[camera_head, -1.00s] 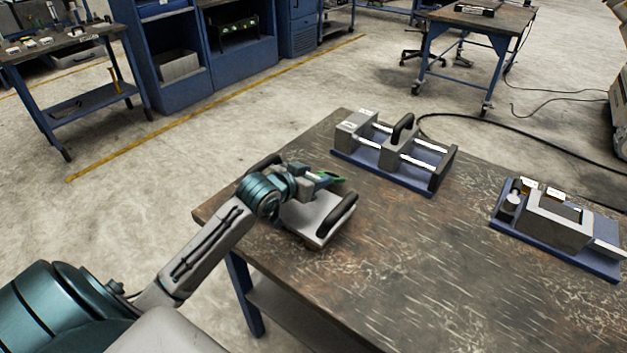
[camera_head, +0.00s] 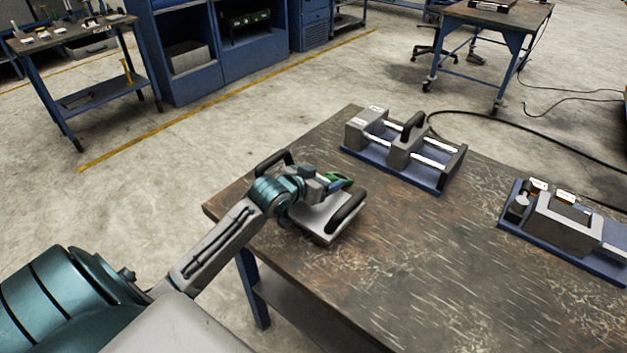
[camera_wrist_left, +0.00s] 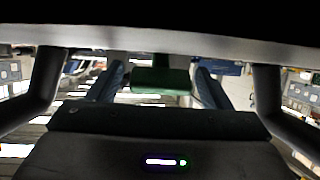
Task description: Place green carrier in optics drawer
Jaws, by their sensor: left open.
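The green carrier (camera_head: 341,181) shows at the tip of my left gripper (camera_head: 328,180), over a light grey tray (camera_head: 318,222) with black handles on the near left of the bench. In the left wrist view the green carrier (camera_wrist_left: 160,80) lies between the two blue fingers (camera_wrist_left: 158,88), with gaps on both sides. The gripper is open, and the head view does not show clearly whether the carrier rests on the tray. I cannot tell which fixture is the optics drawer. My right gripper is not in view.
A blue-based fixture (camera_head: 392,170) with pale rails and a black-handled block stands at the bench's back. Another blue-based fixture (camera_head: 562,232) with a grey box stands at the right. The worn bench top (camera_head: 420,260) between them and the front is clear.

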